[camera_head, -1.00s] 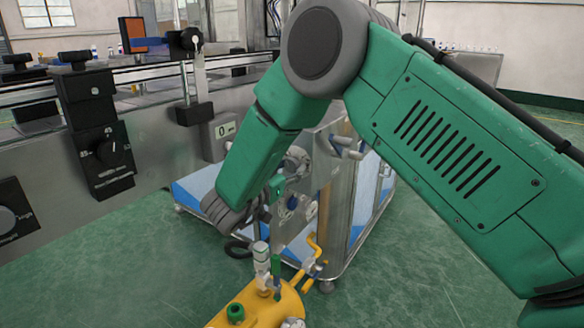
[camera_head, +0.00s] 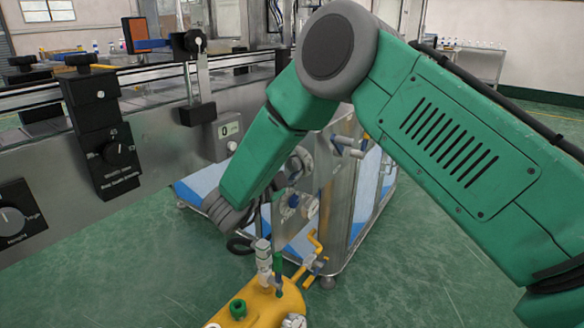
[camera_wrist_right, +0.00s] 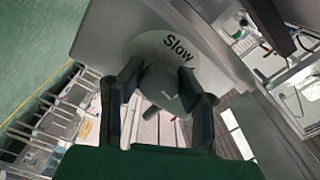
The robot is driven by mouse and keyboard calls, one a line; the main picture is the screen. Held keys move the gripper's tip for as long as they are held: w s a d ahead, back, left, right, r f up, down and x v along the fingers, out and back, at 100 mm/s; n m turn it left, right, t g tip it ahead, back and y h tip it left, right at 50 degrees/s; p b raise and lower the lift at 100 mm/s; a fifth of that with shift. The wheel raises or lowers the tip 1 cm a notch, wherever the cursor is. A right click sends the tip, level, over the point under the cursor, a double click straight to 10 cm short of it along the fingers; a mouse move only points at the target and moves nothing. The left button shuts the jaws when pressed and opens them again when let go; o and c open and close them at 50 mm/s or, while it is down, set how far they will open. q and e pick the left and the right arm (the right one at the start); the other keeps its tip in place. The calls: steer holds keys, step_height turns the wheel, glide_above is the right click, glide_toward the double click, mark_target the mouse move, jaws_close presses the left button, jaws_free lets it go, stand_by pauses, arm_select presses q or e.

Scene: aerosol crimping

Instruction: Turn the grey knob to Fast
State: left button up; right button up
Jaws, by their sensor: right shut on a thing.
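The grey knob (camera_wrist_right: 158,88) shows in the right wrist view on a round pale dial. The word Slow is printed on the dial (camera_wrist_right: 158,46), above and right of the knob. My right gripper (camera_wrist_right: 160,78) is shut on the knob, one dark finger on each side. The word Fast is not visible. In the head view my right arm reaches down from the right toward the steel cabinet. There the gripper and the knob are mostly hidden by my forearm, and I cannot make them out. My left gripper is not in view.
A steel cabinet (camera_head: 335,200) stands behind my right forearm. A yellow tank (camera_head: 262,305) with valves is below it. A conveyor (camera_head: 150,125) with black dials (camera_head: 118,152) runs along the left. Green floor lies open at the lower left and right.

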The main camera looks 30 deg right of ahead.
steer(key=m, duration=0.2)
steer(key=shift+s+a+f+m, duration=0.2)
steer(key=shift+f+m, duration=0.1)
steer(key=shift+f, duration=0.1)
steer(key=shift+d+m+b, duration=0.1)
steer(key=shift+m+b, duration=0.7)
steer(key=shift+m, duration=1.1)
steer(key=o, duration=1.2)
steer(key=shift+c, duration=0.2)
steer(key=shift+r, duration=0.2)
steer(key=shift+s+a+r, duration=0.1)
steer(key=shift+a, duration=0.4)
steer(key=v, duration=1.1)
